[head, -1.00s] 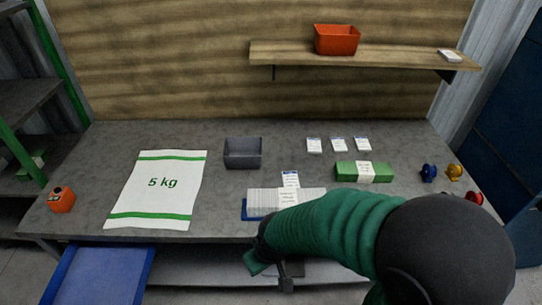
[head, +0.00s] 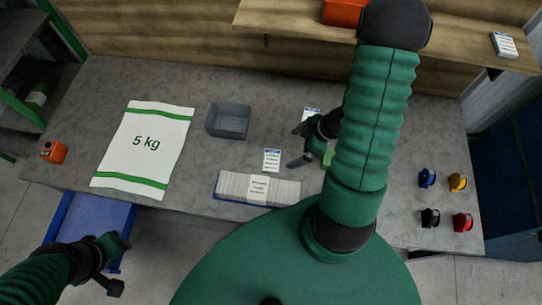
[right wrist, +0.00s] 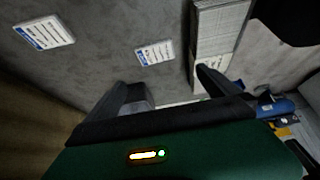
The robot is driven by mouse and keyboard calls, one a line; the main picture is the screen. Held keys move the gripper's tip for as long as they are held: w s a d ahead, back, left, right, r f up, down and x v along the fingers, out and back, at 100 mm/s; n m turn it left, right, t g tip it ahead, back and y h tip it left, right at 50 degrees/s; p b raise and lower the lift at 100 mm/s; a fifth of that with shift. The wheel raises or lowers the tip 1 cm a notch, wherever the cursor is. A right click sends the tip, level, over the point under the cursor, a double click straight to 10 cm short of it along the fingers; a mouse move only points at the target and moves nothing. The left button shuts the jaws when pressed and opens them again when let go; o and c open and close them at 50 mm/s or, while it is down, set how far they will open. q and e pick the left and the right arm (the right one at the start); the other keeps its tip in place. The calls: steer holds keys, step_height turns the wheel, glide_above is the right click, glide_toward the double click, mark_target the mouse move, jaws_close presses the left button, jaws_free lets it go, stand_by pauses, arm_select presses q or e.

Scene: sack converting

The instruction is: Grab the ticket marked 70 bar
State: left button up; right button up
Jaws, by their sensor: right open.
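Small white tickets with blue headers lie on the grey bench. One ticket (head: 272,160) lies alone behind the paper stack; another ticket (head: 311,114) shows farther back, partly hidden by my right arm. The right wrist view shows two tickets, one at the upper left (right wrist: 45,33) and one nearer the middle (right wrist: 155,53). Their print is too small to read, so I cannot tell which says 70 bar. My right gripper (head: 297,145) is open and empty above the bench, between these tickets. My left gripper (head: 122,264) is open and empty at the lower left, by the blue tray.
A paper stack (head: 232,186) lies at the bench's front edge. A grey bin (head: 229,121), a 5 kg sack (head: 145,148) and an orange device (head: 53,152) are left. Coloured knob-like parts (head: 428,178) stand right. A shelf (head: 290,24) holds an orange bin (head: 340,12).

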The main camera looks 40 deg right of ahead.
steer(key=b, duration=0.3)
glide_toward(272, 160)
steer(key=shift+w+f, duration=0.3)
steer(key=shift+f, duration=0.25)
steer(key=shift+w+f, duration=0.3)
steer(key=shift+f, duration=0.25)
steer(key=shift+w+a+f, duration=0.1)
steer(key=shift+w+f, duration=0.05)
steer(key=shift+f, duration=0.15)
steer(key=b+x, duration=0.1)
steer(key=x, duration=0.1)
steer(key=a+b+x, duration=0.1)
steer(key=x, duration=0.2)
steer(key=shift+s+r, duration=0.15)
steer(key=shift+s, duration=0.05)
steer(key=shift+w, duration=0.15)
arm_select(q)
steer(key=s+x, duration=0.1)
steer(key=x, duration=0.4)
steer(key=shift+w+d+f, duration=0.2)
steer(key=shift+f, duration=0.35)
arm_select(e)
steer(key=shift+d, duration=0.25)
steer(key=c, duration=0.9)
steer(key=shift+c, duration=1.4)
steer(key=shift+a, duration=0.15)
